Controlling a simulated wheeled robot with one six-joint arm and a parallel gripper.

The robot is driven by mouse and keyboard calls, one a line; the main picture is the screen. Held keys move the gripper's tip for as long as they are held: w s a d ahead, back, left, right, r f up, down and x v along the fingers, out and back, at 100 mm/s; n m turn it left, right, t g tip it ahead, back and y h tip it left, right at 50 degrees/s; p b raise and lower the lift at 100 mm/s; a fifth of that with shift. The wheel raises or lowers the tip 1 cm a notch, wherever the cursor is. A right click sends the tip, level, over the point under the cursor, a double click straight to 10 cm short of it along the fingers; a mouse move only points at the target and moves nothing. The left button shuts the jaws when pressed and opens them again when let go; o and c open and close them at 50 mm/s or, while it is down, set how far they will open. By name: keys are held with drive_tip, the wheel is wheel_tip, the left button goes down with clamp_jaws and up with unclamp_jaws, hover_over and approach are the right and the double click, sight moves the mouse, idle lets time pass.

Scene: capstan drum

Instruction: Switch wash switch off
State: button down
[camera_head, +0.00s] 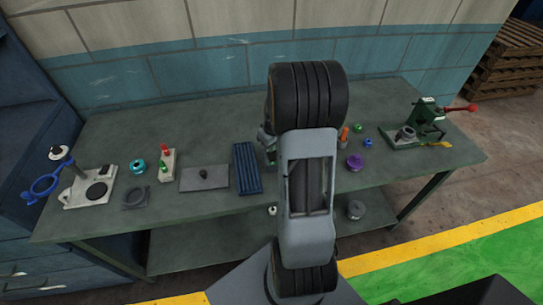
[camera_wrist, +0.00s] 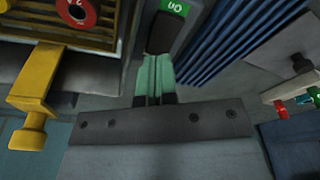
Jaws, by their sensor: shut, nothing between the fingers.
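A switch with a black rocker (camera_wrist: 163,34) and a green label reading ON, upside down in the picture, is at the top of the wrist view. I take it to be the wash switch. My gripper (camera_wrist: 156,57) is shut and empty, its pale green fingers pressed together. The fingertips overlap the near end of the rocker in the picture; I cannot tell whether they touch it. Any label at the rocker's near end is hidden behind the fingers. In the head view my arm covers the middle of the bench and hides the gripper and most of the switch area.
A blue ribbed tray (camera_wrist: 240,38) lies right of the switch in the wrist view. A yellow handle (camera_wrist: 30,98) and red round part (camera_wrist: 76,12) are left. A stand with red and green knobs (camera_head: 167,165) is on the bench (camera_head: 108,225). A green vise-like device (camera_head: 425,118) stands right.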

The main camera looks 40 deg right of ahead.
drive_tip(key=shift+f+b, duration=0.75)
drive_tip(key=shift+f, duration=0.2)
drive_tip(key=shift+r, duration=0.1)
drive_tip(key=shift+r+p, duration=2.45)
drive_tip(key=shift+r, duration=1.05)
drive_tip(key=shift+s+a+f+m, duration=0.1)
drive_tip(key=shift+s+m, duration=0.05)
drive_tip(key=shift+m, duration=0.25)
drive_tip(key=s+a+r+t, duration=0.1)
drive_tip(key=s+a+r, duration=0.5)
drive_tip(key=a, duration=0.4)
drive_tip(key=s+a+r+t, duration=0.1)
drive_tip(key=s+a+r, duration=0.5)
drive_tip(key=a+r, duration=0.2)
drive_tip(key=shift+a+t, duration=0.4)
drive_tip(key=shift+a, duration=0.8)
